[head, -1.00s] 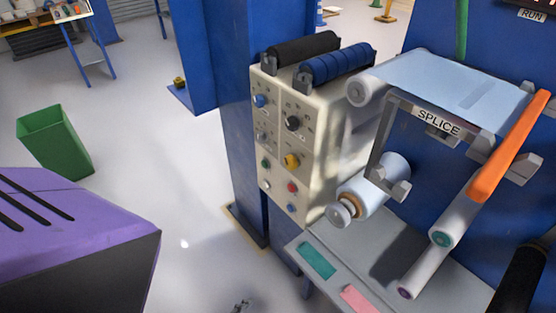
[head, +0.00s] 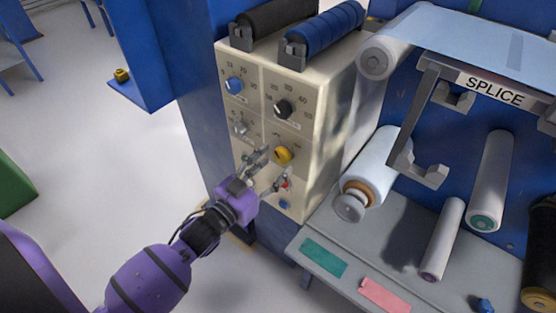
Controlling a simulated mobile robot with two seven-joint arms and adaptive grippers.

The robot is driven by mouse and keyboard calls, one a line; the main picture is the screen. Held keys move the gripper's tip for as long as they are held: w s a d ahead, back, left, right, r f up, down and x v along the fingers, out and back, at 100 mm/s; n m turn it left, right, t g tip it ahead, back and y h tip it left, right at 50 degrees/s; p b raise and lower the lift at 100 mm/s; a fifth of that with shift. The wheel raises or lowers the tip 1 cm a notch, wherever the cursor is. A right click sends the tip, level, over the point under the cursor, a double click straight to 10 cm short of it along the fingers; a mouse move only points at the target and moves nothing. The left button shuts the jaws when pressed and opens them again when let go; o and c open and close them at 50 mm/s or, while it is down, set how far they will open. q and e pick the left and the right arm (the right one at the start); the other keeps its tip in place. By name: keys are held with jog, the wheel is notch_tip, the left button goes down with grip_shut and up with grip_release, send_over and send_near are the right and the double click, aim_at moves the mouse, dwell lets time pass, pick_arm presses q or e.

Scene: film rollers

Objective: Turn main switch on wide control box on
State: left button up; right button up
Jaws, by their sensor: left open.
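The wide control box (head: 322,125) is beige, with its panel facing left of the film rollers. Its panel carries a blue knob (head: 234,86), a black knob (head: 282,109), a grey knob (head: 240,128), a yellow knob (head: 282,155) and a blue button (head: 284,204). A red button (head: 284,184) shows partly behind a fingertip. I cannot tell from labels which one is the main switch. My left gripper (head: 268,168) is open and empty in front of the panel's lower half, near the yellow knob and hiding the lower left controls. My right gripper is not in view.
Black (head: 285,15) and blue rollers (head: 325,33) lie on the box top. A SPLICE bracket (head: 494,91) and a white film roll (head: 378,165) stand to the right. A grey shelf (head: 400,262) juts out below.

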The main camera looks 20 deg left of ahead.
pick_arm(q)
jog(key=shift+x, duration=1.05)
jog(key=shift+w+d, duration=0.2)
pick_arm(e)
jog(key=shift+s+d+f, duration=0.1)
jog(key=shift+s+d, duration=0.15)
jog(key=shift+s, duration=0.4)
